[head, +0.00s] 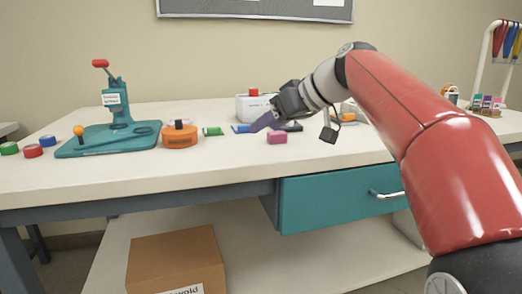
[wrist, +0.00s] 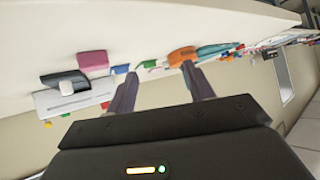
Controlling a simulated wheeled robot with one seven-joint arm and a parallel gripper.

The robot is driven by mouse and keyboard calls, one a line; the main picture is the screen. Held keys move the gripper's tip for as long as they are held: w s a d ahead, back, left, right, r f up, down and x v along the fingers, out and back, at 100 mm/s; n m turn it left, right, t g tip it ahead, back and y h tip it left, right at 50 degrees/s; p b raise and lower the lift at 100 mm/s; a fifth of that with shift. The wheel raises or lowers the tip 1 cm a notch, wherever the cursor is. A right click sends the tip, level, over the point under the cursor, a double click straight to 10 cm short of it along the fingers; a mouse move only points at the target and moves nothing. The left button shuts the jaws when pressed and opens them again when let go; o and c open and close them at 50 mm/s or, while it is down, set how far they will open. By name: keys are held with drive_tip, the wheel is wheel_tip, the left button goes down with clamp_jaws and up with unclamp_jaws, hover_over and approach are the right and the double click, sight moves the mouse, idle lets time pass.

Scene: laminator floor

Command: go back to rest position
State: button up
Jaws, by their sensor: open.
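My gripper (head: 266,122) is above the back part of the white workbench (head: 90,178), near a small blue item (head: 241,128) and a pink block (head: 277,137). In the wrist view the two fingers of my gripper (wrist: 158,90) stand apart with nothing between them. The pink block (wrist: 93,61) also shows there, to the left of the fingers, and an orange round thing (wrist: 181,56) lies beyond them. In the head view my red arm reaches in from the right over the bench. The gripper's far finger is partly hidden in the head view.
A teal press (head: 115,125) stands at the left, with the orange round thing (head: 180,135) beside it and green and red rolls at the far left. A white box (head: 253,106) is behind my gripper. A teal drawer (head: 335,196) is under the bench; a cardboard box (head: 175,262) sits below.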

drive_tip(key=s+d+f+m+h+p, duration=0.1)
drive_tip(key=s+d+f+m+h, duration=0.3)
drive_tip(key=s+f, duration=0.8)
drive_tip(key=s+d+f+m+h+p, duration=0.1)
drive_tip(key=s+d+f+m+h, duration=0.3)
drive_tip(key=s+d+f, duration=0.5)
drive_tip(key=s+f+m, duration=0.1)
drive_tip(key=s+f, duration=0.3)
drive_tip(key=s, duration=0.3)
drive_tip(key=shift+f+g+h+p, duration=0.15)
drive_tip(key=shift+g+h+p, duration=0.25)
drive_tip(key=shift+d, duration=0.1)
